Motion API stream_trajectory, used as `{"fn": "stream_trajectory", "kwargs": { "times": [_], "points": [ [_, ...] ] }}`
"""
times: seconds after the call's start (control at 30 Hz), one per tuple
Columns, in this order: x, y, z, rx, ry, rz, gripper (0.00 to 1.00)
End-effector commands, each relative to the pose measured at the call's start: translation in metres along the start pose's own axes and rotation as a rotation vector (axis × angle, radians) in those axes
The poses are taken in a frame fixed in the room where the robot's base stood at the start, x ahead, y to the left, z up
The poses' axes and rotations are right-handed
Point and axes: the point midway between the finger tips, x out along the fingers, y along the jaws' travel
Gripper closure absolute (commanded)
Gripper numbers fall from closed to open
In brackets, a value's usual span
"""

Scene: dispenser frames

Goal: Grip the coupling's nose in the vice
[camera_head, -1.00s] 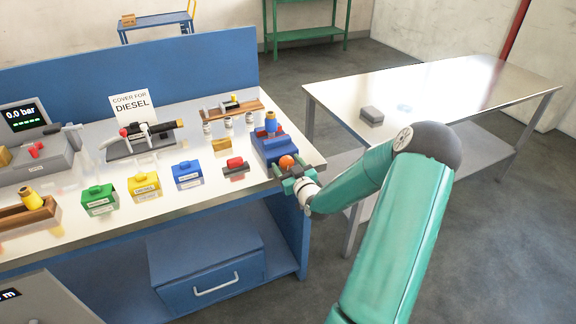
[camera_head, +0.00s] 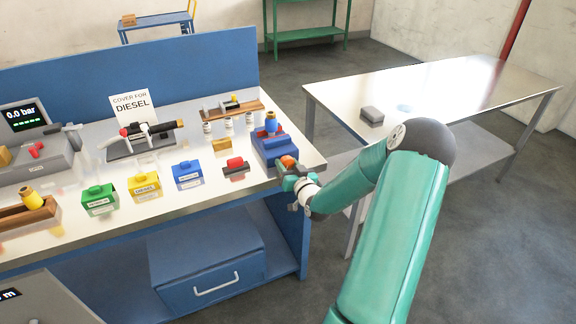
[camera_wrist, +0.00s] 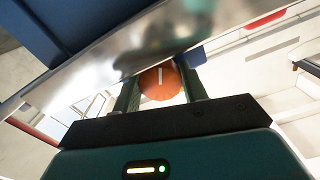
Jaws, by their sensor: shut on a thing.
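The blue vice (camera_head: 263,146) stands at the right end of the bench. A small coupling (camera_head: 271,123), blue with an orange-brown part, stands upright at its top; whether the jaws touch its nose is too small to tell. An orange round knob (camera_head: 288,161) sits on the vice's near side. My gripper (camera_head: 290,172) is at this knob, below and in front of the coupling. In the wrist view, my gripper (camera_wrist: 163,88) has its two fingers shut on either side of the orange knob (camera_wrist: 160,83), whose face has a white line. The coupling is not clear in the wrist view.
Left of the vice are a red-topped block (camera_head: 235,167) and blue (camera_head: 187,174), yellow (camera_head: 145,186) and green (camera_head: 100,200) boxes. A wooden rack (camera_head: 238,107) stands behind. The bench's front edge is close to my gripper. A steel table (camera_head: 440,95) stands right.

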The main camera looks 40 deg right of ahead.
Motion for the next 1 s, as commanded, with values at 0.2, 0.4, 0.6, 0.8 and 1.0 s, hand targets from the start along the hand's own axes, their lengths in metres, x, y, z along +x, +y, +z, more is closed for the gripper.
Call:
{"fn": "stream_trajectory", "kwargs": {
  "times": [0.2,0.4,0.6,0.8,1.0],
  "points": [
    [-0.001,0.0,0.001,0.036,-0.001,0.0,0.8],
    [-0.001,0.0,0.001,0.035,-0.001,0.0,0.52],
    [-0.001,0.0,0.0,0.033,-0.001,0.0,0.36],
    [-0.002,0.0,0.0,0.033,0.0,0.0,0.36],
    [-0.024,0.001,0.0,0.032,-0.001,0.001,0.36]
  ]
}}
